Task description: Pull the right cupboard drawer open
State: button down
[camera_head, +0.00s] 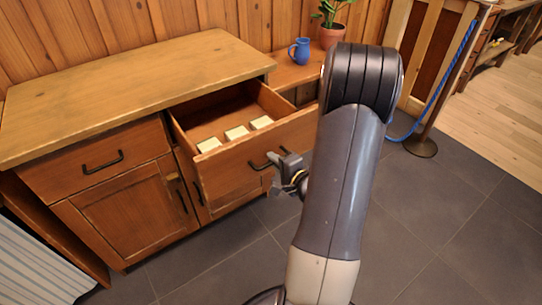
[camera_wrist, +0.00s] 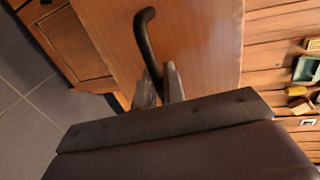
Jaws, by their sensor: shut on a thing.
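The right cupboard drawer (camera_head: 238,167) is a wooden drawer that stands pulled out from the cupboard, and its inside shows. Its dark curved handle (camera_head: 257,165) is on the front face; it also shows in the wrist view (camera_wrist: 146,38). My gripper (camera_head: 277,165) is at the handle, and in the wrist view its fingers (camera_wrist: 160,88) are shut around the handle's lower part. Several small pale blocks (camera_head: 236,132) lie in the drawer. My arm hides the area to the right of the drawer front.
The wooden cupboard (camera_head: 120,85) has a shut left drawer (camera_head: 95,160) and a door (camera_head: 130,212) below. A blue mug (camera_head: 299,51) and a potted plant (camera_head: 331,30) stand on a lower surface behind. A blue rope (camera_head: 445,85) hangs from a post at right. Grey tiled floor (camera_head: 420,210) is clear in front.

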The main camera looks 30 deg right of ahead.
jog(key=c, duration=1.6)
grip_release()
jog(key=shift+c, duration=0.2)
jog(key=p+v, duration=0.2)
jog(key=v, duration=0.8)
jog(key=shift+s, duration=0.4)
jog(key=shift+w, duration=0.15)
jog(key=b+x, duration=0.2)
jog(key=x, duration=0.8)
jog(key=shift+w, duration=0.3)
